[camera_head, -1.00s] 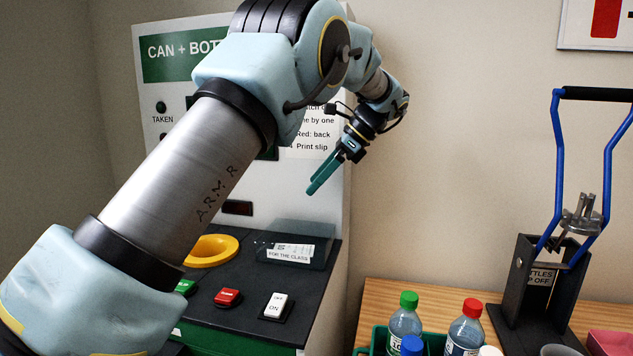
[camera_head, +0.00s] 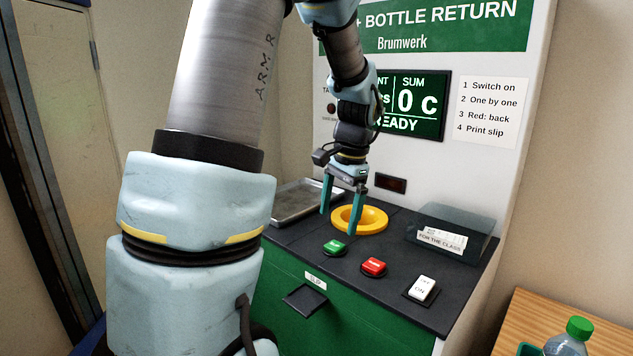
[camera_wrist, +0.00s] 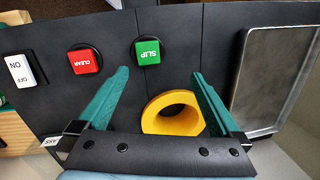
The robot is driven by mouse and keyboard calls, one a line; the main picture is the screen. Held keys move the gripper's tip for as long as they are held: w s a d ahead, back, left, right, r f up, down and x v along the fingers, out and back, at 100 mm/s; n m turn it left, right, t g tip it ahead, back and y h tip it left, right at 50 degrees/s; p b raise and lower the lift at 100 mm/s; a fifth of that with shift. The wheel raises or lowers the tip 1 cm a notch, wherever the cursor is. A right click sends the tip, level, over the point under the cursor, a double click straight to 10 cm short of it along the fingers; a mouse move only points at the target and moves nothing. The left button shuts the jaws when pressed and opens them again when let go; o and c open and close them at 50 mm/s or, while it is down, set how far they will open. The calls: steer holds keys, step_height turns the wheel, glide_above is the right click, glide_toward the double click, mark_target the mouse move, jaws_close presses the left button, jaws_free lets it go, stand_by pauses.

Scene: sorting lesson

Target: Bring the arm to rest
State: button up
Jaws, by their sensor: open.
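My gripper (camera_head: 341,211) is open and empty, with its two teal fingers pointing down. In the head view it hangs in front of the yellow ring (camera_head: 366,219) on the machine's dark counter (camera_head: 420,281). In the wrist view the yellow ring (camera_wrist: 172,114) shows between the fingers, nearer the right one. I cannot tell the exact height of the fingertips above the counter. My arm crosses the left and middle of the head view and hides part of the machine.
The bottle return machine (camera_head: 436,27) stands behind. Its counter bears a green button (camera_head: 335,248), a red button (camera_head: 374,266), an on/off switch (camera_head: 422,289), a metal tray (camera_head: 292,205) and a clear box (camera_head: 452,230).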

steer(key=s+a+f+n+t+h, duration=0.1)
steer(key=s+a+f+n, duration=0.3)
steer(key=s+a+n, duration=0.5)
steer(key=s+a, duration=0.1)
steer(key=a, duration=0.1)
steer(key=shift+s+a+f+n+h, duration=0.3)
steer(key=shift+s+h, duration=0.05)
steer(key=shift+h, duration=0.05)
stand_by(0.7)
